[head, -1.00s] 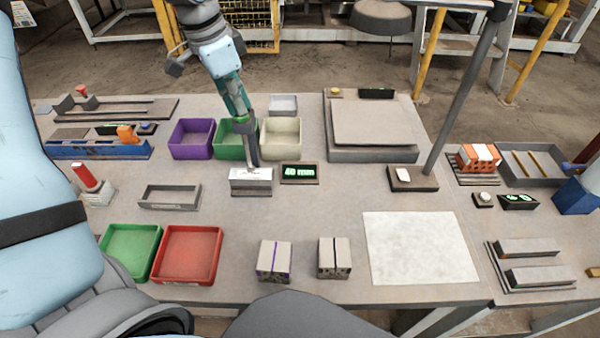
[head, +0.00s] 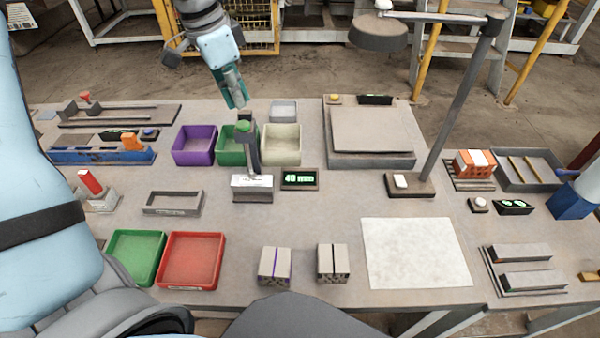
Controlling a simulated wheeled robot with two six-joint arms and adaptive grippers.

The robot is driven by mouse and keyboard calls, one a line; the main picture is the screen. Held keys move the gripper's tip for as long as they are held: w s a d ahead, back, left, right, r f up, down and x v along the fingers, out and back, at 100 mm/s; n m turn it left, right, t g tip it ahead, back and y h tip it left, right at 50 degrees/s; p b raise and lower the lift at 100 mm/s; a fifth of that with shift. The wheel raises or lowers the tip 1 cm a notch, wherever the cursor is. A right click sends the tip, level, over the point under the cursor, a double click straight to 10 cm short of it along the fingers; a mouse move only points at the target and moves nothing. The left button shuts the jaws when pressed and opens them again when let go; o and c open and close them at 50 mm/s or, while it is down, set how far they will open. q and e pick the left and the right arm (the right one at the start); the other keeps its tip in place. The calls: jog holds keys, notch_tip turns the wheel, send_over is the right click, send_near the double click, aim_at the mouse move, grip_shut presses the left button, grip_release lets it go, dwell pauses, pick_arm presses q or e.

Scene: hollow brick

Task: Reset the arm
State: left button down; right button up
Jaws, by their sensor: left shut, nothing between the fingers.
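My left gripper (head: 237,97), with teal fingers, is in the air above the back of the bench. It is shut and holds nothing. My light-blue arm fills the left edge of the view. My right gripper is not seen.
Purple (head: 195,158), green and cream bins stand behind the gauge. A display (head: 300,179) reads 40 mm. Two split grey bricks (head: 275,266) lie at the front. A lamp post (head: 460,100) rises at right. A white sheet (head: 415,253) lies bare.

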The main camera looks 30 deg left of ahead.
pick_arm(q)
jog(key=shift+r+p, duration=1)
jog(key=shift+r, duration=0.6)
jog(key=shift+f, duration=0.1)
